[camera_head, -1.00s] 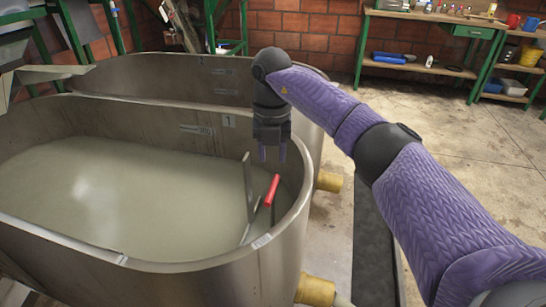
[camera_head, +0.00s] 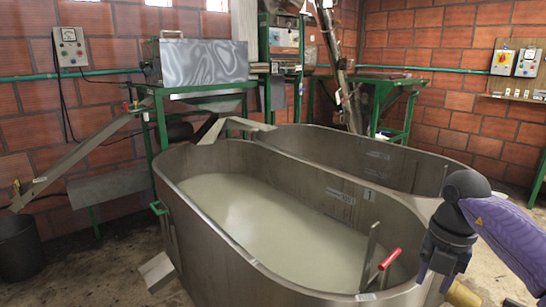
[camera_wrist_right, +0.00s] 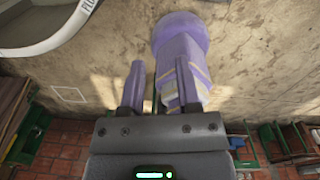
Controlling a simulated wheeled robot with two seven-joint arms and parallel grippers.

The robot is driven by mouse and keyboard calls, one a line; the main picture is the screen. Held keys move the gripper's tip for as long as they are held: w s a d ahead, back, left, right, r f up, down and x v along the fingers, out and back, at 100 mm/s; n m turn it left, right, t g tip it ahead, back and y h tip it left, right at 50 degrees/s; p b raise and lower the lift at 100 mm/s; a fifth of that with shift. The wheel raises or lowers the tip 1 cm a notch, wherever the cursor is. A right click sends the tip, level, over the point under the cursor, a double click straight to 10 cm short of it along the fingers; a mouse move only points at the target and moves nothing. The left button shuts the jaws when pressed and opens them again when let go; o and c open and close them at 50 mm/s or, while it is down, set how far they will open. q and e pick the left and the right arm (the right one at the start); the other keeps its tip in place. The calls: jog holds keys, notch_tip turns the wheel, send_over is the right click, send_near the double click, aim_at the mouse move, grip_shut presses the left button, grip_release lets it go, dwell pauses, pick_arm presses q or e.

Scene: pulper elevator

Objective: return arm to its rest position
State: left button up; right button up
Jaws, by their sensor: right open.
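My right arm (camera_head: 505,232) is purple with black joints and comes in from the right edge of the head view. Its gripper (camera_head: 435,276) points down at the right end of the near steel tank, to the right of the red handle. In the right wrist view the two purple fingers (camera_wrist_right: 160,88) are apart with nothing between them. Below them is concrete floor, with the tank's rim in the top left corner. My left gripper is not in view.
The near steel tank (camera_head: 215,235) holds cloudy liquid. A red handle (camera_head: 389,259) stands at its right end. A second tank (camera_head: 345,146) lies behind. A yellow pipe stub (camera_head: 462,294) is close below my gripper. A black bucket (camera_head: 18,247) stands far left.

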jog(key=a+f+m+t+y+p, duration=0.2)
jog(key=a+f+t+y+p, duration=0.1)
jog(key=a+f+y, duration=1.05)
jog(key=s+f+m+t+h+p, duration=0.1)
jog(key=s+f+m+t+h, duration=0.3)
jog(key=f+m+t, duration=0.5)
jog(key=s+d+f+m+g+h+p, duration=0.1)
jog(key=s+d+f+m+g+h, duration=0.3)
jog(key=s+f, duration=0.45)
jog(key=s+d+f+m+g+h+p, duration=0.1)
jog(key=s+d+f+m+h, duration=0.2)
jog(key=s+f+m+h, duration=0.55)
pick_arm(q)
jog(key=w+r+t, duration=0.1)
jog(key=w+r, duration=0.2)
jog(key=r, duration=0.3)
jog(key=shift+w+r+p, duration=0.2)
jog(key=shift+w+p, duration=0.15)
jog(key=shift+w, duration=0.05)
pick_arm(e)
jog(key=s+m+g+y, duration=0.1)
jog(key=s+g, duration=0.6)
jog(key=s, duration=1.9)
jog(key=shift+s+r+m+g+y, duration=0.2)
jog(key=shift+m+g+y, duration=0.15)
jog(key=shift+m, duration=0.4)
jog(key=shift+d, duration=0.1)
